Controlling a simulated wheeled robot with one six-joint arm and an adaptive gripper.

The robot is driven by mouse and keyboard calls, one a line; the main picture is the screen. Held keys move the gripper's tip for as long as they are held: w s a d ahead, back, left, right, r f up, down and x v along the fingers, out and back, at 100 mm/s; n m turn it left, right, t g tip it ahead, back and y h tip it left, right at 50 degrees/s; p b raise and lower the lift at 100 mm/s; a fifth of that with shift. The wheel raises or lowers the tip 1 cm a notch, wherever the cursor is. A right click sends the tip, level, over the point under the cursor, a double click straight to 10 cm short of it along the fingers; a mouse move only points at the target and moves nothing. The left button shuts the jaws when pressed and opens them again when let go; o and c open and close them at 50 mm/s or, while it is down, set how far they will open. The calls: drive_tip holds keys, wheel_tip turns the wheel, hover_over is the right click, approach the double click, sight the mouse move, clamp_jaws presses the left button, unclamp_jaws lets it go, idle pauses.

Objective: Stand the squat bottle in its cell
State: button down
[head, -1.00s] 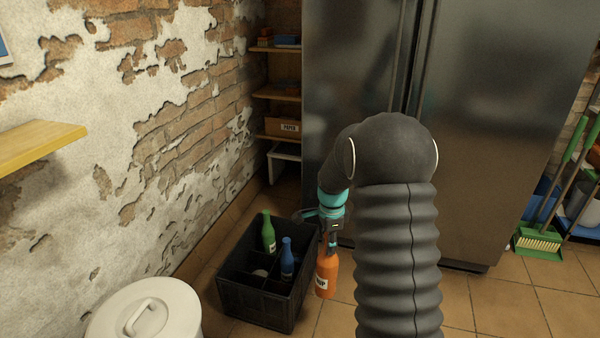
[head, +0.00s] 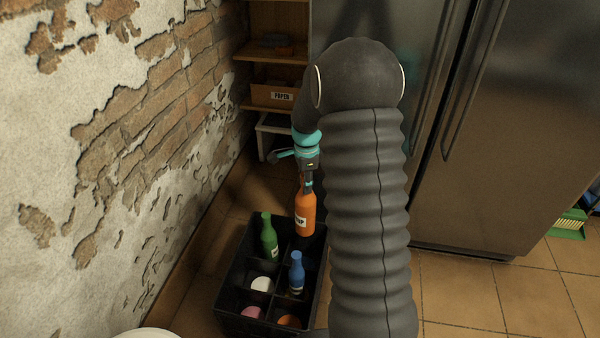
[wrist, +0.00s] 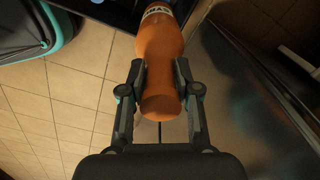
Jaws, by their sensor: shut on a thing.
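An orange bottle with a white label (head: 305,211) hangs upright from my gripper (head: 308,186), which is shut on its upper part. In the wrist view the orange bottle (wrist: 158,55) lies between both fingers. In the head view the bottle appears over the back right part of the black divided crate (head: 226,292); its base is near the crate's rim, and I cannot tell whether it is inside a cell. A green bottle (head: 269,240) and a blue bottle (head: 296,273) stand in crate cells.
The front crate cells hold a white round item (head: 261,284), a pink one (head: 252,312) and an orange one (head: 289,321). A brick wall (head: 110,150) is at the left, a dark fridge (head: 500,130) at the right. Shelves (head: 275,88) stand behind.

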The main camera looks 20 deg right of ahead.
drive_tip(key=b, duration=1)
approach(304, 232)
drive_tip(key=w+f, duration=0.1)
drive_tip(key=f, duration=0.1)
drive_tip(key=d+f, duration=0.1)
drive_tip(key=f, duration=0.1)
drive_tip(key=w+f, duration=0.1)
drive_tip(key=shift+w+d+f, duration=0.2)
drive_tip(key=shift+w+f, duration=0.2)
drive_tip(key=shift+f, duration=0.15)
drive_tip(key=shift+a+f+b, duration=0.1)
drive_tip(key=shift+f+b, duration=1.75)
drive_tip(key=shift+f, duration=2)
drive_tip(key=c, duration=0.7)
unclamp_jaws()
drive_tip(key=shift+c, duration=0.2)
